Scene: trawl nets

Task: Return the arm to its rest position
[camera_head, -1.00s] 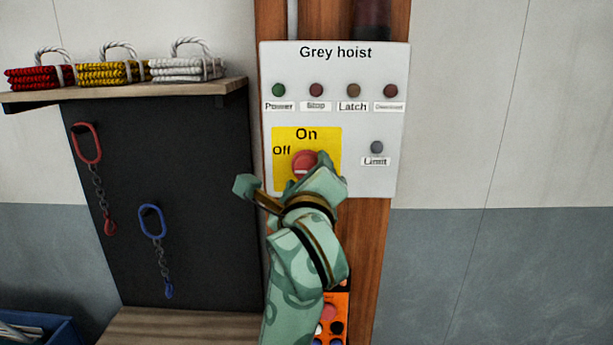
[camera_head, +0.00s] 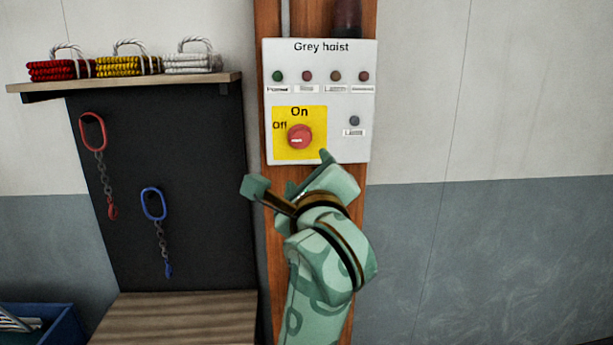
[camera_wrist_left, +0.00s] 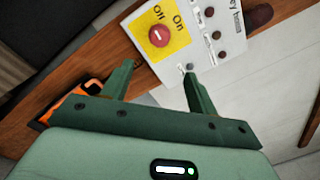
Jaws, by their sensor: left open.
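My left gripper (camera_head: 308,172) is open and empty, just below the yellow plate of the Grey hoist panel (camera_head: 363,100). It is apart from the red knob (camera_head: 300,136), and its arm comes up from the bottom of the head view. The knob bears a white mark that lies roughly level; I cannot tell surely which label it points to. In the left wrist view the open fingers (camera_wrist_left: 158,67) stand apart with the red knob (camera_wrist_left: 159,36) beyond them. My right gripper is not in view.
The panel is on a wooden post (camera_head: 265,215). At left are a shelf (camera_head: 130,84) with coiled ropes, a black board (camera_head: 205,190) with red and blue chain hooks, and a wooden ledge (camera_head: 180,318). A blue bin (camera_head: 65,330) stands bottom left. An orange box (camera_wrist_left: 72,103) sits beside the fingers. Right is clear.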

